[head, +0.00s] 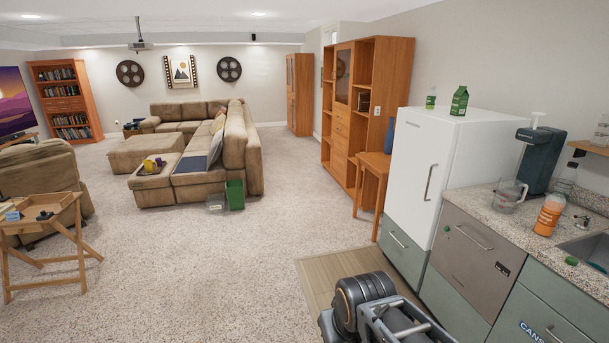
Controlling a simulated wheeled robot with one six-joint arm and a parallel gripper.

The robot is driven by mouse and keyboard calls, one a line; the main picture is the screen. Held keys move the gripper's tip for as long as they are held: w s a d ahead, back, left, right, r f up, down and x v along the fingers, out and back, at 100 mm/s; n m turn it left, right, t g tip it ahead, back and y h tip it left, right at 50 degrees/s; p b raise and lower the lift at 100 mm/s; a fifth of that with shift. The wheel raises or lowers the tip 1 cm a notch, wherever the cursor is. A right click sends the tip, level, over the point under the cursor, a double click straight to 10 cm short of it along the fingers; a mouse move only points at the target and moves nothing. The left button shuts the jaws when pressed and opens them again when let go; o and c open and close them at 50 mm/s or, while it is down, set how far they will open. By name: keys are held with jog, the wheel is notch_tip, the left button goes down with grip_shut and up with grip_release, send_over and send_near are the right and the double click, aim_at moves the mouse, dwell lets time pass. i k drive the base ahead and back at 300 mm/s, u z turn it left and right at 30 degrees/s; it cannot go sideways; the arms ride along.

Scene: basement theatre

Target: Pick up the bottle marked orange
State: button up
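A clear bottle with an orange lower part and a label (548,215) stands upright on the speckled counter (487,203) at the right, near the sink. The lettering on its label is too small to read surely. Part of my arm shows at the bottom centre, well to the left of the bottle and lower than the counter. My gripper's fingers do not show, so I cannot see what they hold.
A clear measuring jug (508,196), a dark dispenser machine (537,158) and a clear bottle (566,178) stand around it. The sink (592,248) lies to its right. A white fridge (421,160) borders the counter's left.

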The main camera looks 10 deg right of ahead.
aim_at(553, 206)
jog(key=z, duration=0.3)
jog(key=i, duration=1.75)
jog(key=z, duration=1.6)
jog(key=i, duration=1.2)
jog(key=z, duration=1.15)
jog(key=i, duration=0.4)
jog(key=z, duration=0.15)
